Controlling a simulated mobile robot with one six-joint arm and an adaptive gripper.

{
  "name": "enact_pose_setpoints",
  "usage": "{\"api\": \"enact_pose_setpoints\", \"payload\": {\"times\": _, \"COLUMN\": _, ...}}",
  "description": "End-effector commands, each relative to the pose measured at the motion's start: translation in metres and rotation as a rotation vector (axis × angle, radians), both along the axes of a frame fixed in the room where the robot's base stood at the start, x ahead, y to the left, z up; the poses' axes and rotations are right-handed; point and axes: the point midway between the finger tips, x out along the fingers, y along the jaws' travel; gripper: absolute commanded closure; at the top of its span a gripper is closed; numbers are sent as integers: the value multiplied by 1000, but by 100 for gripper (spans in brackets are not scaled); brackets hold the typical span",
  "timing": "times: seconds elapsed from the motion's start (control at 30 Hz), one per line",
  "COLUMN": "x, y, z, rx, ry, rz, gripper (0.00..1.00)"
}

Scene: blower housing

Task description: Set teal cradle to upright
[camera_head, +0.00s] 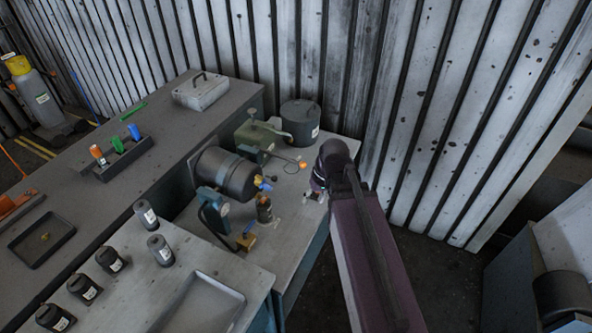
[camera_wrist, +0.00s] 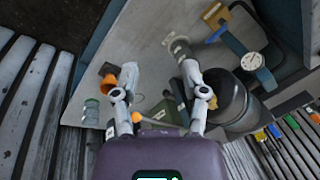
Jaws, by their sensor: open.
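A dark teal curved piece (camera_head: 208,212), which I take to be the cradle, stands at the near left of the bench beside a round gauge (camera_head: 224,209). In the wrist view a teal band (camera_wrist: 266,77) runs by the white-faced gauge (camera_wrist: 252,61) at the upper right. I cannot tell its exact tilt. My gripper (camera_wrist: 160,72) is open and empty over the bench, with its two fingers well apart. The cradle is off to the right of its fingers in the wrist view, not touching them. In the head view my arm hides most of the gripper.
A large black cylinder (camera_head: 228,172) lies beside the teal piece. A green device (camera_head: 258,138), a black drum (camera_head: 300,122), a small dark bottle (camera_head: 264,210) and a brass block (camera_head: 245,242) crowd the bench. A ribbed wall (camera_head: 400,110) stands close behind.

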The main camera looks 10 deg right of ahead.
Motion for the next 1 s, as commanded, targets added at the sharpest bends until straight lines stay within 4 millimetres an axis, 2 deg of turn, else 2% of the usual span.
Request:
{"api": "enact_pose_setpoints", "payload": {"times": 0.03, "x": 10, "y": 0, "z": -19, "rx": 41, "ry": -19, "rz": 21, "gripper": 43}}
{"api": "enact_pose_setpoints", "payload": {"times": 0.3, "x": 48, "y": 5, "z": -55, "rx": 266, "ry": -166, "rz": 149, "gripper": 43}}
{"api": "enact_pose_setpoints", "payload": {"times": 0.67, "x": 100, "y": -7, "z": -86, "rx": 511, "ry": -447, "rz": 274, "gripper": 43}}
{"api": "enact_pose_setpoints", "payload": {"times": 1.0, "x": 146, "y": -41, "z": -102, "rx": 668, "ry": -787, "rz": 339, "gripper": 43}}
